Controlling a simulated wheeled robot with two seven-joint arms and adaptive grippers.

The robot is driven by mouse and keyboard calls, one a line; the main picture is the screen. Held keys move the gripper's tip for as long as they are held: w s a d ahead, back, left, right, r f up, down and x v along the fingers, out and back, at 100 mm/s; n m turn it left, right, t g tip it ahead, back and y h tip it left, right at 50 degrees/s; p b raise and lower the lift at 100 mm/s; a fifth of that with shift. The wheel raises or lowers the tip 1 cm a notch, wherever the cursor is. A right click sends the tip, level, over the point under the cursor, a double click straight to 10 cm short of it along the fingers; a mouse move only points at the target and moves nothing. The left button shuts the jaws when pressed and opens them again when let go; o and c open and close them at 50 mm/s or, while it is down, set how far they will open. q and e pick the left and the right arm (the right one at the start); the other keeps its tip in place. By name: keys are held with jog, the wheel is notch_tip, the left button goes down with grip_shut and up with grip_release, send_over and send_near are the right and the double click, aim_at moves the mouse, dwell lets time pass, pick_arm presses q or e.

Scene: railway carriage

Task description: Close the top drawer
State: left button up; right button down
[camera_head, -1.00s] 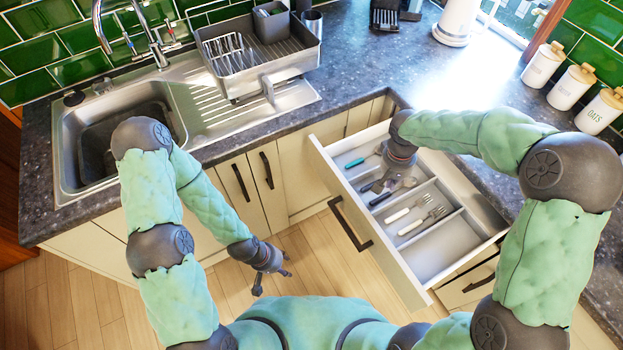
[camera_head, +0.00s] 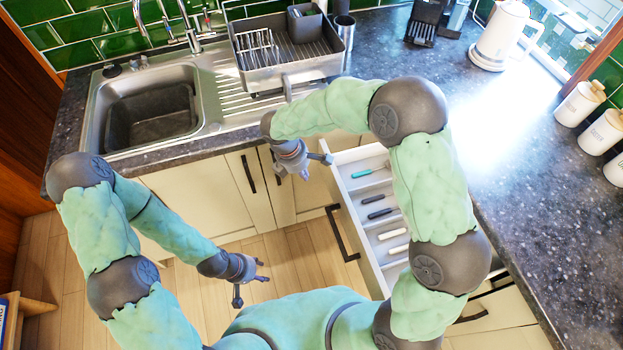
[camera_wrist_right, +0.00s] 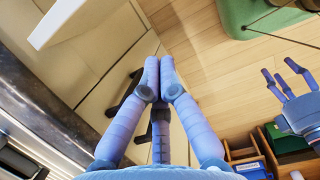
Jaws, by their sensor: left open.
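The top drawer (camera_head: 352,214) stands pulled open, with its pale front facing left and a dark handle (camera_head: 340,233) on it. Cutlery lies in its compartments; my right arm hides the drawer's right part. My right gripper (camera_head: 300,168) is outside the drawer, just left of its far front corner, holding nothing visible. In the right wrist view its fingers (camera_wrist_right: 160,85) lie close together; whether they are shut is unclear. My left gripper (camera_head: 255,282) is open and empty above the floor, left of the drawer; it also shows in the right wrist view (camera_wrist_right: 292,82).
The sink (camera_head: 150,110) and dish rack (camera_head: 290,72) are on the counter behind. A white kettle (camera_head: 500,35) and canisters (camera_head: 603,132) stand on the right. Closed cupboards (camera_head: 200,195) line the back. The wooden floor (camera_head: 300,255) beside the drawer front is clear.

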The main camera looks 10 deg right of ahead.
jog(key=d+f+b, duration=0.4)
jog(key=d+f, duration=0.2)
jog(key=f, duration=0.3)
jog(key=shift+w+d+f, duration=0.2)
jog(key=shift+f, duration=0.05)
jog(key=d+p, duration=0.2)
jog(key=d, duration=0.7)
jog(key=w+d+p, duration=0.1)
jog(key=d+p, duration=0.1)
jog(key=d, duration=0.7)
jog(key=w+d+p, duration=0.1)
jog(key=d+p, duration=0.1)
jog(key=d, duration=0.7)
jog(key=shift+d, duration=0.15)
